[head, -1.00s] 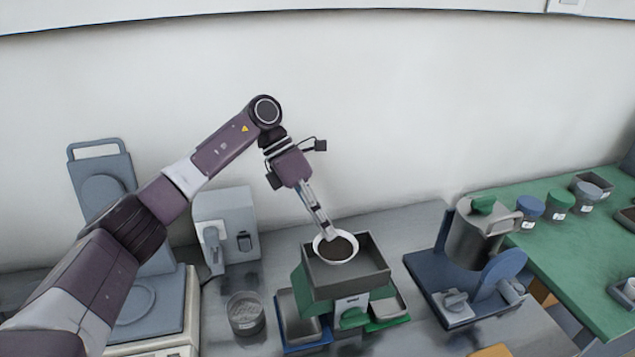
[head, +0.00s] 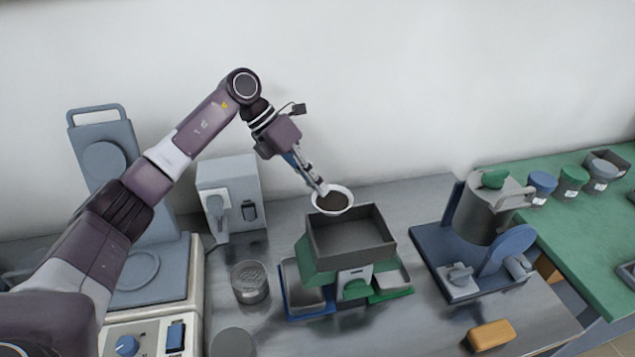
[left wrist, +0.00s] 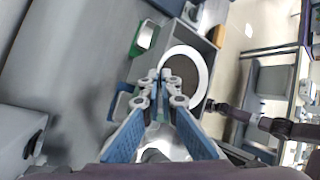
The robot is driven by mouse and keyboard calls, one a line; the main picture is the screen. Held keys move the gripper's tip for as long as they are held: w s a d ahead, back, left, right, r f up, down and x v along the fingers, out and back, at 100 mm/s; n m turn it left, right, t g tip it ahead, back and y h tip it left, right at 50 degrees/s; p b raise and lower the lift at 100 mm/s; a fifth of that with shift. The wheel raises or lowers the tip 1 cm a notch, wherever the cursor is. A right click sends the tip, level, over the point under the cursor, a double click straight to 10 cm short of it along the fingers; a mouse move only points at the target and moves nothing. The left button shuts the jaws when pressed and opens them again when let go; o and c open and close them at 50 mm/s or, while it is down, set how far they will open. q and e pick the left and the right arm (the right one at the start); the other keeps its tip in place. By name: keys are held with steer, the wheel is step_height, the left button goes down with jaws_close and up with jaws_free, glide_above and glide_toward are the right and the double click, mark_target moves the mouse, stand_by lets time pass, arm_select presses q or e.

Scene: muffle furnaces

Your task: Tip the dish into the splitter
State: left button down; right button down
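The dish (head: 350,194) is a small white bowl holding dark granular material. My left gripper (head: 322,189) is shut on its rim. The dish looks about level, above the back-left edge of the splitter's hopper. In the left wrist view the dish (left wrist: 206,76) sits just beyond the closed fingertips (left wrist: 164,88). The splitter (head: 318,245) has an open, grey rectangular hopper on a green body. The visible part of the hopper looks empty. A blue-edged pan (head: 304,302) and a green-edged pan (head: 392,292) stand at its sides. My right gripper is not visible.
A round, clear lidded container (head: 250,283) stands left of the splitter. A blue-based machine (head: 448,262) with a grey drum is to the right. A yellow block (head: 491,335) lies at the front right. A grey device (head: 230,190) stands behind on the left.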

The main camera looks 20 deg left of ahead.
arm_select(q)
steer(key=shift+r+p, duration=0.15)
steer(key=shift+p, duration=0.15)
steer(key=shift+d+r+y, duration=0.1)
steer(key=shift+r+y, duration=0.15)
steer(key=shift+y, duration=0.35)
steer(key=shift+s, duration=0.1)
steer(key=shift+d+r+m+t+y+p, duration=0.15)
steer(key=shift+r+m+t+y+p, duration=0.15)
steer(key=shift+r+t+y+p, duration=0.35)
steer(key=shift+f, duration=0.15)
